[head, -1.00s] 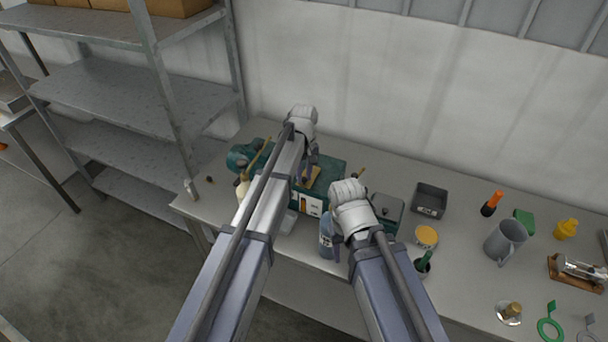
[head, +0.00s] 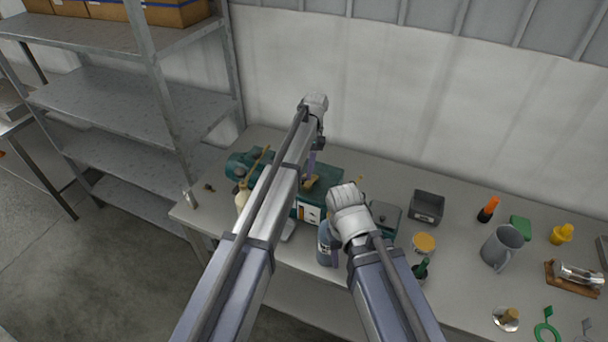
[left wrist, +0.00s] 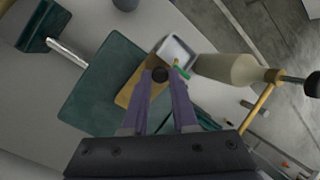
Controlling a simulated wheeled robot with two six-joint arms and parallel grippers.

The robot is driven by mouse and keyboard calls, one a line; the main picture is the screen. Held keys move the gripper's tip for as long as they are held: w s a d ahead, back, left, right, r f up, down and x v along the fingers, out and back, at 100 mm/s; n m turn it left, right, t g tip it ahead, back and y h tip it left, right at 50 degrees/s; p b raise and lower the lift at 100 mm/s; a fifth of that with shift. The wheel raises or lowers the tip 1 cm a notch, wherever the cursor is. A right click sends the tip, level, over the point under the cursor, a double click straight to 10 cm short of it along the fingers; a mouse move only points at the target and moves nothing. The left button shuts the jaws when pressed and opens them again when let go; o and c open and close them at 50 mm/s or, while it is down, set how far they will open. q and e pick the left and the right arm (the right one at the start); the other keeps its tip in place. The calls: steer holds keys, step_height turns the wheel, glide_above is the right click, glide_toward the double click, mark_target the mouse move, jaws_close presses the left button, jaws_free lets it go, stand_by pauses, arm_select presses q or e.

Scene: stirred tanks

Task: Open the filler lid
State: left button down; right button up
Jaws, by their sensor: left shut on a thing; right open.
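The teal tank (head: 325,178) stands on the bench, partly behind my left arm. Its yellow filler lid (head: 310,185) is partly hidden in the head view. I cannot tell how far the lid is tilted. My right gripper (head: 340,256) is open, beside a blue-grey bottle (head: 324,245).
A cream oil bottle (head: 241,199) stands left of the tank, and a pale tray (left wrist: 178,48) is at its front. A dark tray (head: 427,206), yellow-topped tin (head: 424,243) and grey jug (head: 502,246) stand to the right. Metal shelving (head: 120,95) is at the left.

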arm_select(q)
steer(key=c, duration=0.7)
jaws_free()
steer(key=shift+r, duration=0.1)
steer(key=a+p+v, duration=0.1)
steer(key=p+v, duration=0.6)
steer(key=shift+d+r, duration=0.3)
steer(key=shift+d, duration=0.25)
steer(key=shift+w, duration=0.1)
